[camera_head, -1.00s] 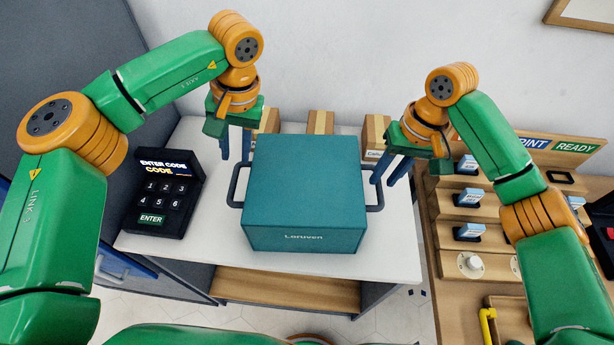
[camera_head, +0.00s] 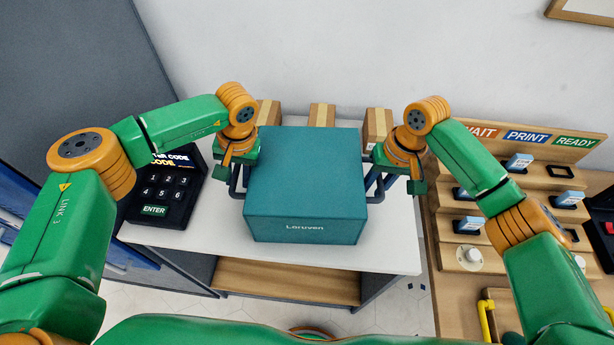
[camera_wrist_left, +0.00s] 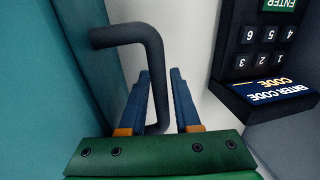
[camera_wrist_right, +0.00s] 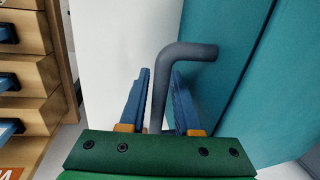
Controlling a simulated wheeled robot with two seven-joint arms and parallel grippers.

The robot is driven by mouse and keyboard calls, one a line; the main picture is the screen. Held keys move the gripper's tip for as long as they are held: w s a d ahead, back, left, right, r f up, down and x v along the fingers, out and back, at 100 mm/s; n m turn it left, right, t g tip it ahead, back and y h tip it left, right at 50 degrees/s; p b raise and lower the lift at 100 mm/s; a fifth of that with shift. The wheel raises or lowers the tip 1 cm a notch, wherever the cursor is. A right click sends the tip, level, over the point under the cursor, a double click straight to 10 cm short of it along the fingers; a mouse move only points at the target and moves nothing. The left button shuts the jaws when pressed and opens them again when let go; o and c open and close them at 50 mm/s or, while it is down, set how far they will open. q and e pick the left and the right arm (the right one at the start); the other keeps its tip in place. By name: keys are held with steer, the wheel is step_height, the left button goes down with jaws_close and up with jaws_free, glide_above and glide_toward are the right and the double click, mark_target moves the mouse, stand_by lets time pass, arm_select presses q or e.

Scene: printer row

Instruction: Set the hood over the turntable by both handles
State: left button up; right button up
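The teal hood (camera_head: 304,190), a box lettered "Laruven", stands on the white table with a dark handle on each side. My left gripper (camera_head: 238,180) points down at the left handle. In the left wrist view its blue fingers (camera_wrist_left: 161,100) are open, with the left handle (camera_wrist_left: 128,35) running between them. My right gripper (camera_head: 378,183) points down at the right handle. In the right wrist view its fingers (camera_wrist_right: 158,100) are open, with the right handle (camera_wrist_right: 190,52) running between them. I cannot make out a turntable in any view.
A keypad box (camera_head: 160,190) stands left of the hood on the white table (camera_head: 210,232). Several cardboard boxes (camera_head: 321,115) stand behind the hood. A wooden stepped rack (camera_head: 470,235) stands at the right. The white tabletop in front of the hood is narrow.

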arm_select(q)
steer(key=shift+f, duration=0.15)
arm_select(e)
steer(key=shift+f, duration=0.1)
arm_select(q)
jaws_close()
arm_select(e)
jaws_close()
stand_by(1.0)
